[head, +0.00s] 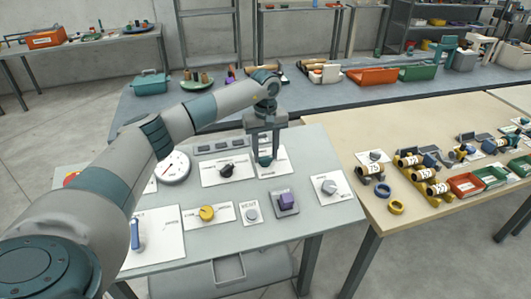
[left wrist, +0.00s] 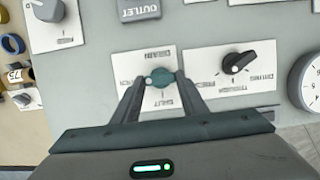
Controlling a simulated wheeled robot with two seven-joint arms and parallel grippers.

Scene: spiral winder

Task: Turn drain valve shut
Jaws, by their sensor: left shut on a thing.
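The drain valve is a small teal knob (left wrist: 161,77) on a white plate (left wrist: 124,68) marked DRAIN and SHUT, upside down in the left wrist view. A pale dot sits at the knob's left end there. My left gripper (left wrist: 160,88) is shut on the knob, one dark finger on each side. In the head view the left gripper (head: 265,156) points down onto the teal knob (head: 264,161) at the back of the grey panel table (head: 270,235). The fingers partly hide the knob there. My right gripper is not in view.
A black knob (head: 227,170) and a round gauge (head: 173,167) are left of the valve. A yellow valve (head: 207,213), a purple block (head: 287,200) and a grey knob (head: 328,186) stand nearer the front. A wooden table (head: 410,120) with parts is at the right.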

